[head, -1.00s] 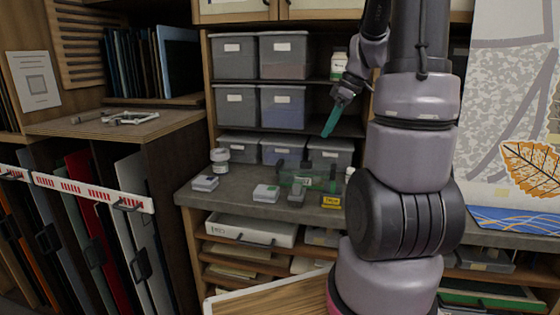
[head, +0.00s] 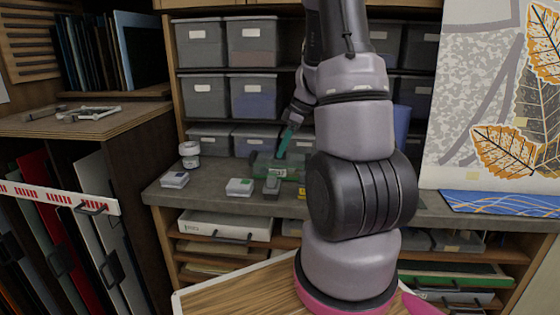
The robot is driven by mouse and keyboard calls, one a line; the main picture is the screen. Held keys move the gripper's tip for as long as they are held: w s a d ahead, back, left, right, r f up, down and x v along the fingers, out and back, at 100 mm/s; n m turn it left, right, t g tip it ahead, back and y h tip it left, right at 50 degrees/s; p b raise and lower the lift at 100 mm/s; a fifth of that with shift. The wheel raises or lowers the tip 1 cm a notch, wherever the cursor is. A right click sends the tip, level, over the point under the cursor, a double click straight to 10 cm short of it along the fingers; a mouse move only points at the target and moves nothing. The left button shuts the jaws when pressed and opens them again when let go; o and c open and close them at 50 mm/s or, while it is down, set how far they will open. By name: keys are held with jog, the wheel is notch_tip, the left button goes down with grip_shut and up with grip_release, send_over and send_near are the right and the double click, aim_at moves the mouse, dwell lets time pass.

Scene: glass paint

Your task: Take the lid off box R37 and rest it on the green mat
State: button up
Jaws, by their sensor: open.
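My gripper (head: 285,142), with teal fingers, points down just above a green see-through box (head: 292,173) with a pale label on the grey counter. It is open and seen nearly side-on; I cannot tell whether it touches the box. Two small pale boxes with coloured marks stand to the left, one at the far left (head: 174,180) and one nearer (head: 240,187). The labels are too small to read, so I cannot tell which box is R37. I cannot make out a green mat; my arm hides the right part of the counter.
A white-lidded jar (head: 189,155) stands at the counter's back left. A dark grey item (head: 271,185) and a partly hidden yellow item (head: 302,193) sit near the front edge. Grey lidded bins (head: 253,97) fill the shelves behind. Bare grey counter (head: 212,178) lies between the small boxes.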

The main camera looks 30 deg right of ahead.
jog(key=shift+w+a+f, duration=0.1)
jog(key=shift+a+f, duration=0.05)
jog(key=shift+f, duration=0.4)
grip_shut()
jog(key=shift+r, duration=0.1)
